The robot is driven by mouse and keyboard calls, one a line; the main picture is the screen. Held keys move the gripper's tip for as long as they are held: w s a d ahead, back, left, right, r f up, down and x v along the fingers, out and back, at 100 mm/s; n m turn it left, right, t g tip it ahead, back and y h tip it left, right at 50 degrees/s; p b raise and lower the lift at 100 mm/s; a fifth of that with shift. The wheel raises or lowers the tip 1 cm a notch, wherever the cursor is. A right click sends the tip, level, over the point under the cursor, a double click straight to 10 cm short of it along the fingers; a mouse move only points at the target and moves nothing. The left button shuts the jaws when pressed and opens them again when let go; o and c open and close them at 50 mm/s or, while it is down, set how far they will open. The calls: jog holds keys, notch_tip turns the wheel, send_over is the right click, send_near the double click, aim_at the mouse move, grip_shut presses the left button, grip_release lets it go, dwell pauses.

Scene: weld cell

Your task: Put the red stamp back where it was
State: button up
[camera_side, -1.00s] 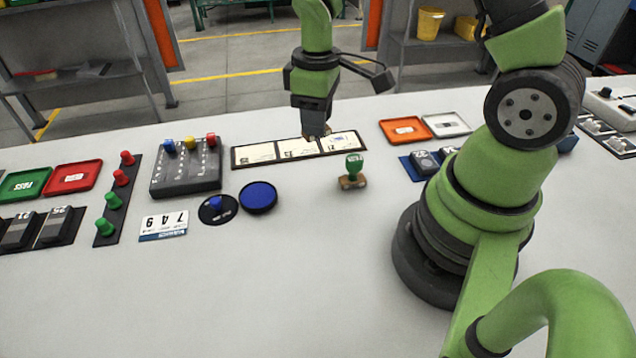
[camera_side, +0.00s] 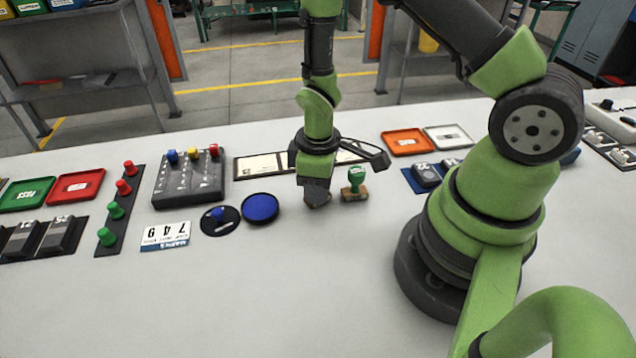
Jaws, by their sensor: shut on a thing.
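My gripper (camera_side: 316,190) points down just left of the green stamp and is shut. I cannot tell whether this block touches the table. The green stamp (camera_side: 355,181) stands upright on its wooden base, close to the right of my gripper. A dark blue round ink pad (camera_side: 261,208) lies to the left of my gripper.
A strip of white cards (camera_side: 258,166) lies behind my gripper, partly covered by it. A grey block with coloured knobs (camera_side: 189,184) stands to the left. Orange (camera_side: 407,142) and white trays (camera_side: 449,138) are at the back right. The table front is clear.

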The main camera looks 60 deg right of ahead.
jog(key=shift+f, duration=0.15)
jog(key=o, duration=0.8)
notch_tip(320, 180, up, 23)
jog(key=s+a+m+t, duration=0.2)
jog(key=s+m+t, duration=0.1)
jog(key=m, duration=0.1)
jog(key=s+r+m+t, duration=0.1)
jog(key=s+r, duration=0.1)
jog(key=s+a+r+m+t+y, duration=0.1)
jog(key=s+r+m, duration=0.1)
jog(key=s, duration=0.1)
jog(key=s+a+r+m+t+y, duration=0.1)
jog(key=s+r+t, duration=0.1)
jog(key=shift+s+r+m, duration=0.3)
jog(key=shift+s+m, duration=0.05)
jog(key=shift+m, duration=0.05)
